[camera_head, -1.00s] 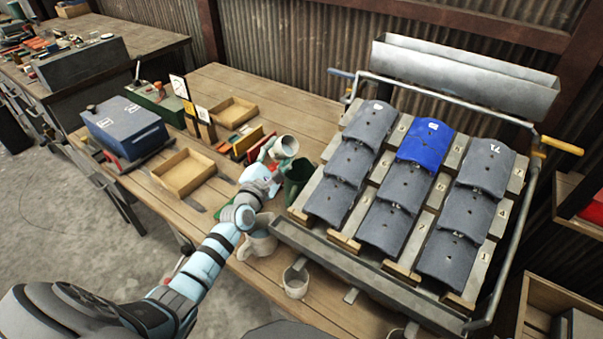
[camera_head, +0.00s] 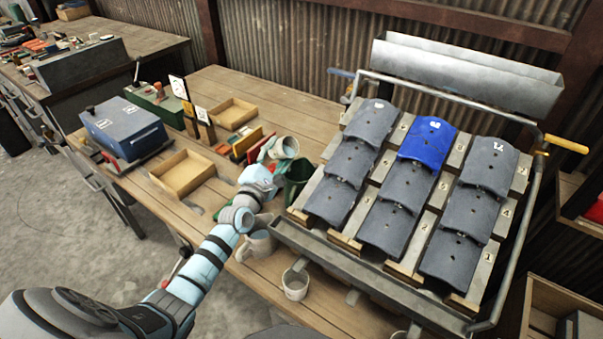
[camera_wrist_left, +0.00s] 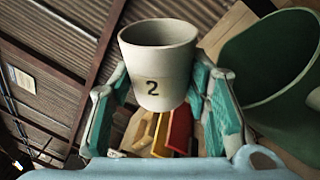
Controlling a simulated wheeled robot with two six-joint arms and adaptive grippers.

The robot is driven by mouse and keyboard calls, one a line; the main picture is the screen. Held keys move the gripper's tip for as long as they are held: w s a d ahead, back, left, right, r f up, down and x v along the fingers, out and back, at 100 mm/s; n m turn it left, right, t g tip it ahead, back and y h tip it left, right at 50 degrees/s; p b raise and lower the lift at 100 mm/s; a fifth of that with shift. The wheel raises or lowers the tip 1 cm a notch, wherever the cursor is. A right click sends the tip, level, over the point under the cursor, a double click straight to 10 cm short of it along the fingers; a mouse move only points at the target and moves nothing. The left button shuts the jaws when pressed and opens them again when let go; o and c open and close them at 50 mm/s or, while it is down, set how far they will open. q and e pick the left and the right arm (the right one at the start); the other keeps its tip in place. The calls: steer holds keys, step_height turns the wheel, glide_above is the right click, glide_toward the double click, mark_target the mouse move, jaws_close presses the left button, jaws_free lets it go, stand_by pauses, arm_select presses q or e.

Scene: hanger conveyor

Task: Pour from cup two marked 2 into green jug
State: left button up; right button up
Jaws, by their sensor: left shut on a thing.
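My left gripper (camera_head: 274,158) is shut on cup two (camera_head: 286,147), a pale cup, and holds it up beside the green jug (camera_head: 299,173). In the left wrist view the cup (camera_wrist_left: 160,75) shows a black 2 between my fingers (camera_wrist_left: 160,100), and its rim faces up in that picture. The jug (camera_wrist_left: 262,60) fills the right side of the left wrist view, with its dark opening close to the cup. In the head view the cup is tilted, with its mouth toward the right. No flow shows, and the cup's contents are hidden. My right gripper is not in view.
A pale mug (camera_head: 257,246) and a pale cup (camera_head: 295,284) stand near the bench's front edge. A rack of grey and blue curved plates (camera_head: 425,140) stands right of the jug. A wooden tray (camera_head: 183,174) and a blue box (camera_head: 124,128) lie to the left.

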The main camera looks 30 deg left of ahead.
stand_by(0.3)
arm_select(q)
steer(key=shift+m+b, duration=0.5)
steer(key=shift+b, duration=0.15)
steer(key=shift+f+m+b, duration=0.1)
steer(key=shift+m+b, duration=0.65)
steer(key=shift+m, duration=0.05)
stand_by(0.6)
steer(key=shift+f+m+t+b, duration=0.1)
steer(key=shift+m+t+b, duration=0.2)
steer(key=shift+b, duration=0.15)
steer(key=shift+d+m+h+b, duration=0.1)
steer(key=shift+m+h+b, duration=0.2)
steer(key=shift+m, duration=0.1)
steer(key=shift+f, duration=0.1)
